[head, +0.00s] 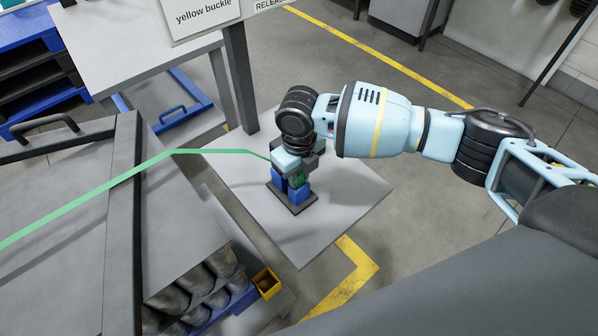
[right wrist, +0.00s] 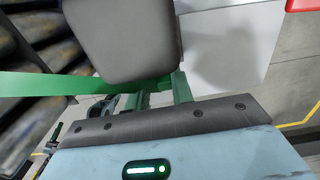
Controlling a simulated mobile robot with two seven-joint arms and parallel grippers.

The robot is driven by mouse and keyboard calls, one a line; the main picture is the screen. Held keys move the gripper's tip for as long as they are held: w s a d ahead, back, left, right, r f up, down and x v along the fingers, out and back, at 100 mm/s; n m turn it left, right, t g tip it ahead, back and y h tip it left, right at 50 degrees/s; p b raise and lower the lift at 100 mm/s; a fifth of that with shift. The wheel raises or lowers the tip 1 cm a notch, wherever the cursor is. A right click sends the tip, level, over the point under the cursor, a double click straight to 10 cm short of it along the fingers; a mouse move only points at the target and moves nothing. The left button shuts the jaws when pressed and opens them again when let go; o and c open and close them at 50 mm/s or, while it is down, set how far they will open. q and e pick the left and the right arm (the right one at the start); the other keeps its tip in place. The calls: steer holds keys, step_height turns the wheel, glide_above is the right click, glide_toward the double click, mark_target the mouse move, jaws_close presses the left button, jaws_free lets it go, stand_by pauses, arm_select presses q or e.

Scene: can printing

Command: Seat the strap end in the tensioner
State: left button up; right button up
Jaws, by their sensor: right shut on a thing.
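The green strap (head: 120,178) runs in from the left, over the edge of a dark bar, and slopes down to my right gripper (head: 297,164). The tensioner, with blue blocks (head: 299,193) on a dark square base and a green part between them, stands on the pale stand top. My right gripper is directly above it, shut on the strap's end, pointing down. I cannot tell whether the tip touches the tensioner. My left gripper is not in view.
The pale stand top (head: 345,195) is clear around the tensioner. A grey bench (head: 60,230) with stacked metal cans (head: 190,290) is at left, with a small yellow bin (head: 266,283) beside it. A post with a sign (head: 205,15) stands behind the tensioner.

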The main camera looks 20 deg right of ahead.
steer(key=o, duration=0.9)
steer(key=shift+o, duration=0.4)
step_height(320, 180, up, 12)
steer(key=p, duration=0.1)
steer(key=shift+r, duration=0.15)
